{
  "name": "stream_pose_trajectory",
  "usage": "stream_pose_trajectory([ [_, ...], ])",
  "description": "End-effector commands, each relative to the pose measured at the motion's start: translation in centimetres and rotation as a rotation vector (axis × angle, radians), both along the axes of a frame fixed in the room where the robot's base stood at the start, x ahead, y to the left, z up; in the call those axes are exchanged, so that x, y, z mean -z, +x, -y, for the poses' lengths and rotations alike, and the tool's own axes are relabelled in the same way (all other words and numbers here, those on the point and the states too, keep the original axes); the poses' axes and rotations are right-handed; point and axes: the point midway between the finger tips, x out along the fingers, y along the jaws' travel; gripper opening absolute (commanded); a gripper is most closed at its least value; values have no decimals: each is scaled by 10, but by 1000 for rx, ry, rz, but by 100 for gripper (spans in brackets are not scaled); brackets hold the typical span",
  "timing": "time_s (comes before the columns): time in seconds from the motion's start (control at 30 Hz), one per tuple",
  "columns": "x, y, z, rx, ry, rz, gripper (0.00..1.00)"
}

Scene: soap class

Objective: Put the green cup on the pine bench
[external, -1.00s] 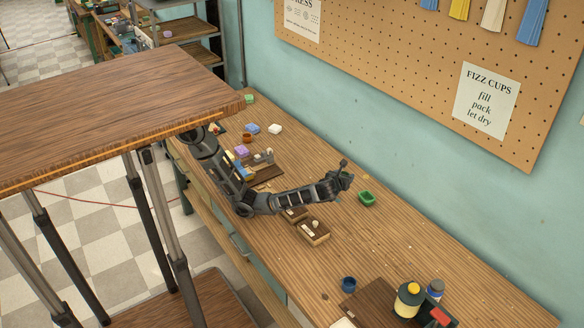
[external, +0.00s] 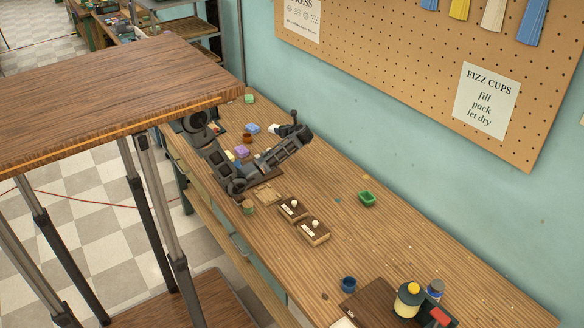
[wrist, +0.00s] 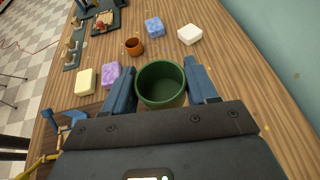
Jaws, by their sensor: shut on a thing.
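The green cup (wrist: 160,82) is between the two blue fingers of my gripper (wrist: 158,66) in the wrist view, with its open mouth facing the camera. My gripper is shut on it, with a finger along each side. In the external view my gripper (external: 300,130) hangs over the far half of a long wooden bench (external: 420,245) by the wall. I cannot make out the cup in that view.
A small brown cup (wrist: 134,46), a blue soap (wrist: 154,27), a white soap (wrist: 190,34), a purple soap (wrist: 110,74) and a yellow soap (wrist: 85,82) lie ahead. A green dish (external: 367,198) and two small boxes (external: 313,232) stand nearer. Bare wood surrounds the dish.

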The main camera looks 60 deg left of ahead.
Motion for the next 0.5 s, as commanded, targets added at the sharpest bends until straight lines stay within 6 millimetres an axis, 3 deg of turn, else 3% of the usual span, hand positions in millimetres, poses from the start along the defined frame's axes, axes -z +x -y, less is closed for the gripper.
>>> stream_pose_trajectory([
  [0.03, -3, -13, -25, -62, 0, -2, 29],
  [0.2, -5, -58, -96, -254, 0, -1, 29],
  [0.4, -6, -117, -159, -453, 0, -2, 29],
  [0.5, -6, -139, -178, -521, 0, -1, 29],
])
